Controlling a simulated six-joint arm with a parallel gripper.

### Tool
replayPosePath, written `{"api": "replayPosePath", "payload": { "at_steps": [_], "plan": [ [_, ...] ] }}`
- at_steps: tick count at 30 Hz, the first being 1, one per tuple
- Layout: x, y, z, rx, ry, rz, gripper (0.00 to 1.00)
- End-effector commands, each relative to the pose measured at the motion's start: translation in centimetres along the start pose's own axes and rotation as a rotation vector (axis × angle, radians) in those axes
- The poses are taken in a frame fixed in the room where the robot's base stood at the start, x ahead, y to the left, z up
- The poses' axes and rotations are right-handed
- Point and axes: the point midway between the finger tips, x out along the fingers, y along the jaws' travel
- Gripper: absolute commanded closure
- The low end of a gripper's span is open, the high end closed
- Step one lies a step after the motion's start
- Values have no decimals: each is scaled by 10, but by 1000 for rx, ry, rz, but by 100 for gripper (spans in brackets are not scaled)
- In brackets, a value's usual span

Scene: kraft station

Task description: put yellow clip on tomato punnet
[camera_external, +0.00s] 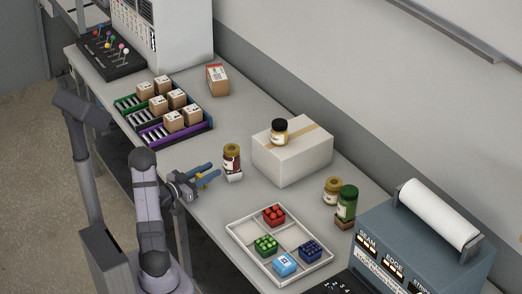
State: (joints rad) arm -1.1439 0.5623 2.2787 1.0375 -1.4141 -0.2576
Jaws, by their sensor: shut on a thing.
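The tomato punnet (273,215), red with round red tops, sits in the back compartment of the white divided tray (241,248). My gripper (211,176) is over the table's near edge, up and to the left of the tray. It is shut on a small yellow thing, which looks like the yellow clip (202,183); the fingers partly hide it. The clip is apart from the punnet.
The tray also holds a green punnet (265,245), a dark blue punnet (310,250) and a light blue box (285,264). A brown jar (232,158) stands close beyond my gripper. A white carton (291,158) with a jar (279,132) on top stands behind the tray.

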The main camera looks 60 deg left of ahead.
Motion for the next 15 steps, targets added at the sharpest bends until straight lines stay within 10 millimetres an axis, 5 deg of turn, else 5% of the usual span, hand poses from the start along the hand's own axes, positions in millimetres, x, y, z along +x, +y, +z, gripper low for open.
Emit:
{"api": "replayPosePath", "payload": {
  "at_steps": [8,15],
  "plan": [
    [0,0,-12,3,1,0,94],
    [0,0,-42,6,3,1,94]
  ]
}}
